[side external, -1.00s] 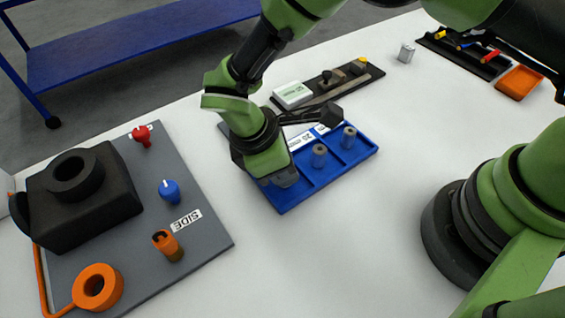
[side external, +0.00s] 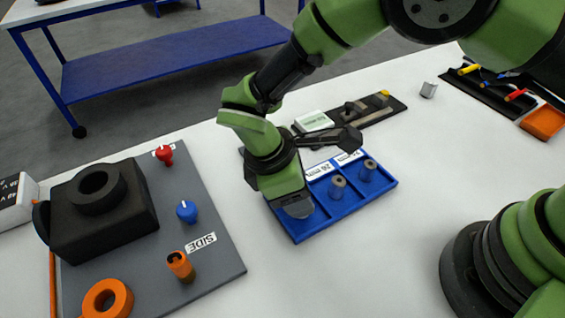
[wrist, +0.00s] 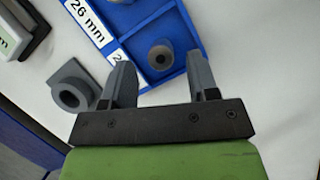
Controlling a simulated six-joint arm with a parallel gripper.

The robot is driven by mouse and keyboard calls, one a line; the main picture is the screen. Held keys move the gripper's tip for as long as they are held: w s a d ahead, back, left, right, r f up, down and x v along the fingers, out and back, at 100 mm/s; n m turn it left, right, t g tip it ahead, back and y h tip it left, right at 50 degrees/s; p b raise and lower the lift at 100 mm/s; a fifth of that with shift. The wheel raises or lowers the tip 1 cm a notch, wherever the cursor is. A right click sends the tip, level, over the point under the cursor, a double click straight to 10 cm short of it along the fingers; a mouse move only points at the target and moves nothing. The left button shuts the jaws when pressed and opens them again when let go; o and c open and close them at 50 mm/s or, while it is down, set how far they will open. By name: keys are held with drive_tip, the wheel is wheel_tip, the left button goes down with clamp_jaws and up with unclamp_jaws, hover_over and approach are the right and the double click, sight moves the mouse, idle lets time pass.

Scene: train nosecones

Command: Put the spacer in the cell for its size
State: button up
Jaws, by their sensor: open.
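A blue tray (side external: 343,208) with labelled cells lies on the white table. Two grey spacers stand upright in it, one in the middle cell (side external: 338,188) and one in the right cell (side external: 367,171). My gripper (side external: 298,208) is low over the left cell and hides its inside there. In the wrist view my gripper (wrist: 159,62) is open. A grey spacer (wrist: 161,56) with a dark hole stands in the end cell, between the fingers as seen from above. That cell's label is mostly hidden by a finger; the neighbouring label (wrist: 90,20) reads 26 mm.
A grey holed part (wrist: 72,88) lies beside the tray. Left of the tray is a grey board (side external: 215,262) with a black block (side external: 103,222), red and blue knobs and orange parts. The front table is clear.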

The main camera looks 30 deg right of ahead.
drive_tip(key=v, duration=1)
drive_tip(key=s+d+r+m+t+y, duration=0.15)
drive_tip(key=d+r+m+y, duration=0.4)
drive_tip(key=d+r, duration=0.7)
drive_tip(key=s+d+r+m+t, duration=0.2)
drive_tip(key=s+d+m+t, duration=0.1)
drive_tip(key=s+m, duration=0.3)
drive_tip(key=s+d+r+m+t, duration=0.2)
drive_tip(key=s+d+m+t, duration=0.2)
drive_tip(key=s+m, duration=0.2)
drive_tip(key=shift+s+d+r, duration=0.3)
drive_tip(key=shift+d, duration=0.05)
drive_tip(key=shift+y, duration=0.25)
